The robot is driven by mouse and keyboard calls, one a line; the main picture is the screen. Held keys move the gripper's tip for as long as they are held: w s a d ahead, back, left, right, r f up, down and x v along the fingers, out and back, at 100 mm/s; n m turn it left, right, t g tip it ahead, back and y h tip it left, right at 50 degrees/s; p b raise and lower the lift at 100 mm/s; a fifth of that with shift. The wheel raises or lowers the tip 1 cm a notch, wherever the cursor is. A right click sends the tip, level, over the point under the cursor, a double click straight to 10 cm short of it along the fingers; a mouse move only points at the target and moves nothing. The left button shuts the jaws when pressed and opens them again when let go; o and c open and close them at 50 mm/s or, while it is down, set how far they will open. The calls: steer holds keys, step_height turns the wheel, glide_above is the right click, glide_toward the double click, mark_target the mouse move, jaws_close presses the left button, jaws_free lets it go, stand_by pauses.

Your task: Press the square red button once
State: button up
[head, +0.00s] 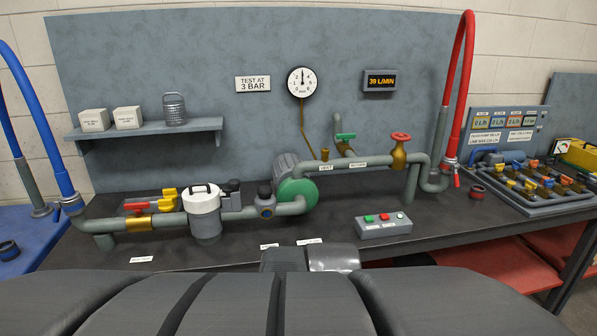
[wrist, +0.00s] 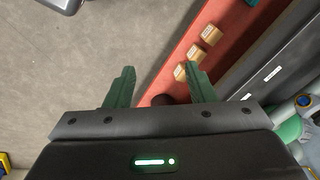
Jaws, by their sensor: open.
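The square red button (head: 384,217) sits on a grey control box (head: 391,228) on the front right of the bench, in the head view. A green button (head: 369,219) is to its left and a small pale round part (head: 400,215) is to its right. My gripper (wrist: 160,85) shows only in the wrist view, with its two green fingers apart and nothing between them. It points down over the floor and a red shelf beside the bench. The red button does not show in the wrist view.
The dark bench top (head: 340,205) carries a pump pipe run with a green pump (head: 298,193), a white-lidded strainer (head: 203,205) and a red-wheel valve (head: 400,150). A red hose (head: 460,80) rises at right. Small boxes (wrist: 211,34) lie on the red shelf (wrist: 180,60).

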jaws_close()
stand_by(1.4)
